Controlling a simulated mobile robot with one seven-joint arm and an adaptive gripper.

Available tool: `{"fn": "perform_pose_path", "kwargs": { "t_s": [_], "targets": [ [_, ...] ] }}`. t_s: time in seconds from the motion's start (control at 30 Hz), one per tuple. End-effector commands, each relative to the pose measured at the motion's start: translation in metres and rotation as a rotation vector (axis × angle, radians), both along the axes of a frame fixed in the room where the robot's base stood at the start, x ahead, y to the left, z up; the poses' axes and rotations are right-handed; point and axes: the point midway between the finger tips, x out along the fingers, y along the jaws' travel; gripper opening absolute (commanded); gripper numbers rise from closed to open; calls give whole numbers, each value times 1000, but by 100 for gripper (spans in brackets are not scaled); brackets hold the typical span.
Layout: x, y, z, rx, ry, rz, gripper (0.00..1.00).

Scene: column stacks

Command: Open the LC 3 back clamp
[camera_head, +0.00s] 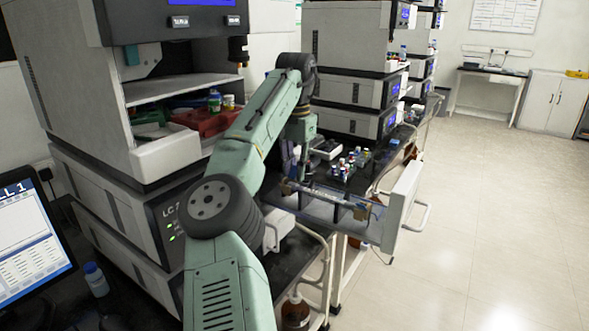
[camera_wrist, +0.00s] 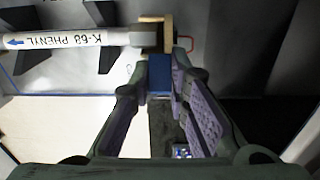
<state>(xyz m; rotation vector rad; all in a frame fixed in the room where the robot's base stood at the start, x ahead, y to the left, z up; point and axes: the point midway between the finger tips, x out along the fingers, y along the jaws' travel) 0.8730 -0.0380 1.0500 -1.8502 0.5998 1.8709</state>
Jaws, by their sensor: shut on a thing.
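In the wrist view, a white column (camera_wrist: 55,40) marked K-68 PHENYL, with a blue arrow, lies across the top left. Its right end has a grey fitting (camera_wrist: 143,36) and sits at a tan clamp (camera_wrist: 168,36). A blue piece (camera_wrist: 159,78) stands just below the clamp, between the purple-padded fingers of my gripper (camera_wrist: 159,72), which are closed in on it. Whether the blue piece belongs to the clamp I cannot tell. In the head view, the column (camera_head: 322,194) lies along the pulled-out drawer; my gripper is down at its left end, mostly hidden by my arm.
The open drawer's white front panel (camera_head: 401,208) juts out over the floor at the right. Small capped vials (camera_head: 350,162) stand behind the column. Instrument stacks rise at left and behind. A monitor (camera_head: 32,240) and a bottle (camera_head: 96,279) are at lower left. The floor at right is clear.

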Motion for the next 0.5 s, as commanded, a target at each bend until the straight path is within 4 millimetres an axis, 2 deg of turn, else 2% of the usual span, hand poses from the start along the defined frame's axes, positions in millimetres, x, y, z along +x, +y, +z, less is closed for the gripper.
{"fn": "perform_pose_path", "kwargs": {
  "t_s": [0.37,0.4,0.5],
  "targets": [
    [0,0,-1,2,5,1,0],
    [0,0,-1,2,5,1,18],
    [0,0,-1,2,5,0,25]
  ]
}}
